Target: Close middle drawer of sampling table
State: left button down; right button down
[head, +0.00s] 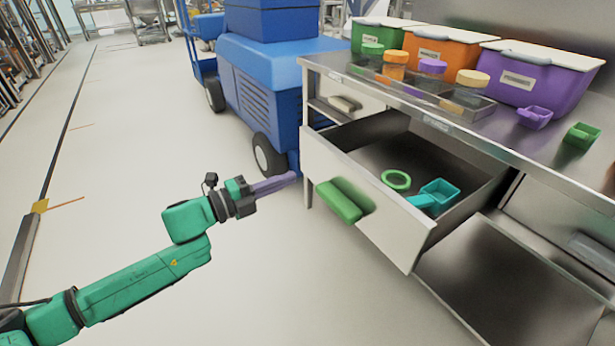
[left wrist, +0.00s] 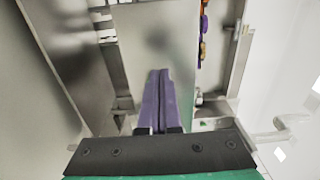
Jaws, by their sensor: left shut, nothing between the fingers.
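The sampling table (head: 470,133) stands at the right in the head view. Its open drawer (head: 388,232) is pulled well out, with a green handle (head: 345,200) on its pale front. Inside lie a green ring (head: 396,180) and a teal scoop (head: 438,193). My left gripper (head: 292,176) is shut and empty, its purple fingers pointing right toward the drawer front, left of the handle and apart from it. In the left wrist view the shut fingers (left wrist: 158,80) point at a pale panel (left wrist: 150,40). My right gripper is not in view.
A blue cart (head: 265,90) stands behind my gripper, close to the table's left end. Green, orange and purple bins (head: 540,75) and several jars stand on the table top. A dark lower panel (head: 490,280) juts out below the drawer. The floor at the left is clear.

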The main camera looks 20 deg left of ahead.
aim_at(319, 167)
pick_arm(q)
jog(key=x, duration=0.5)
jog(key=shift+w+d, duration=0.4)
jog(key=shift+w, duration=0.05)
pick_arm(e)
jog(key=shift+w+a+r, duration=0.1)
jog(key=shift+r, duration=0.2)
